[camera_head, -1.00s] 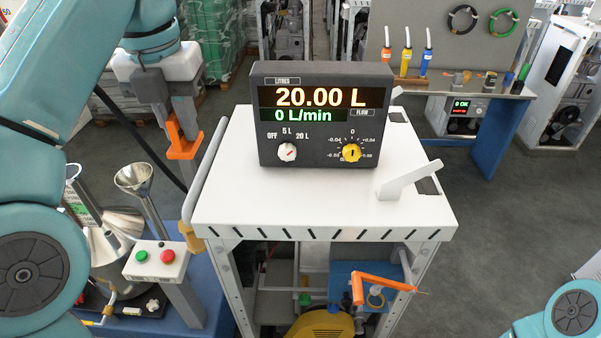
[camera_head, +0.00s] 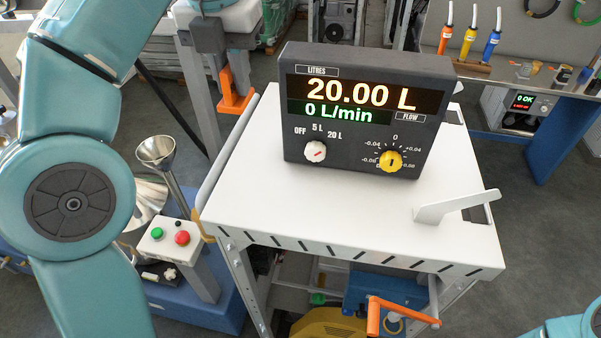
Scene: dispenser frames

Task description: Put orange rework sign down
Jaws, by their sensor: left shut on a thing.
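My left gripper (camera_head: 222,48) is near the top edge, left of the black display unit; its wrist is mostly cut off. It is shut on the orange rework sign (camera_head: 236,103), which hangs below the jaws and shows as a narrow orange piece with a wider foot. The sign's face and any writing on it cannot be made out. I cannot tell whether its foot touches anything. My right gripper is out of view; only a bit of my right arm shows at the lower right corner.
The display unit (camera_head: 365,110) stands on a white-topped cart (camera_head: 270,205) with a white bracket (camera_head: 455,207) at its right. An orange handle (camera_head: 400,312) sticks out below. A button box (camera_head: 170,240) and funnel (camera_head: 155,155) stand left. The cart top's front left is clear.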

